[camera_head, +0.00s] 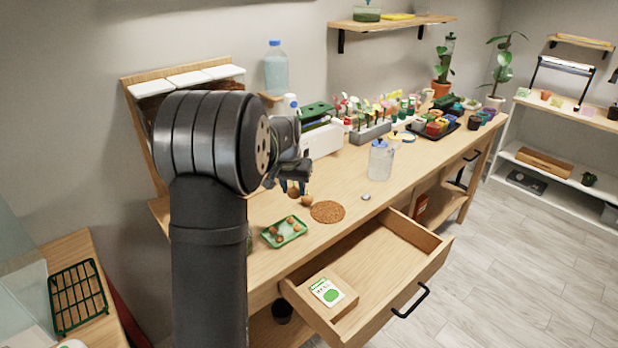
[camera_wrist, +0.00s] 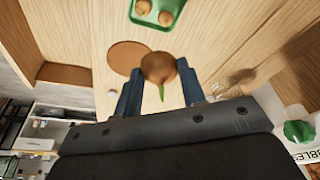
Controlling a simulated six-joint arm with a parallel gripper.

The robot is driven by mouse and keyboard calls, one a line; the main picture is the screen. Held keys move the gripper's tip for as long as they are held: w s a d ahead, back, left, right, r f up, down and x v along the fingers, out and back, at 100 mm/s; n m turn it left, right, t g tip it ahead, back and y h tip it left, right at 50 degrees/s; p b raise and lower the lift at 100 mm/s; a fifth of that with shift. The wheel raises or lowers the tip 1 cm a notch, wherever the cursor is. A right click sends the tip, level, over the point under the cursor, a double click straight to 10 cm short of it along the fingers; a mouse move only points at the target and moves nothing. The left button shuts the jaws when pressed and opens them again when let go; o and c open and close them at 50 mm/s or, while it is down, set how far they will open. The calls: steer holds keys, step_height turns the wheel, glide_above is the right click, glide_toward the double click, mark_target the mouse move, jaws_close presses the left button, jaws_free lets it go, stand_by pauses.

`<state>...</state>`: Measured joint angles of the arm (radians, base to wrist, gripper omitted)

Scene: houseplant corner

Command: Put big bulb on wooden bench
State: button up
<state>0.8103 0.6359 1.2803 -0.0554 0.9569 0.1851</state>
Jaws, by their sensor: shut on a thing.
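My gripper (camera_head: 296,187), with blue fingers, is shut on a round brown bulb with a green tip, the big bulb (camera_wrist: 160,67). In the wrist view the bulb sits between both fingertips. In the head view a brown bulb shows at the fingers, with another brown round shape just beside it; I cannot tell how they relate. The gripper is over the wooden bench (camera_head: 350,185), behind the green tray and left of the cork mat. How high the bulb is above the wood is unclear.
A green tray (camera_head: 270,240) holds several smaller bulbs. A round cork mat (camera_head: 327,211) lies beside it. A clear jar (camera_head: 381,160) stands to the right. The drawer (camera_head: 385,262) is open, with a seed packet (camera_head: 327,292) inside. Crowded pots and labels fill the bench's far end.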

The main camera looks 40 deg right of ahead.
steer(key=w+a+f, duration=0.1)
steer(key=w+f, duration=0.1)
steer(key=w, duration=0.1)
steer(key=w+a+f, duration=0.1)
steer(key=w+f, duration=0.1)
steer(key=w, duration=0.2)
steer(key=w+a+f, duration=0.2)
steer(key=w+f, duration=0.1)
steer(key=shift+w+a, duration=0.1)
steer(key=shift+w, duration=0.25)
steer(key=shift+f, duration=1.95)
steer(key=shift+f, duration=0.2)
steer(key=o, duration=1)
steer(key=shift+r, duration=0.15)
steer(key=v, duration=1.2)
steer(key=shift+r, duration=0.1)
steer(key=shift+w, duration=0.1)
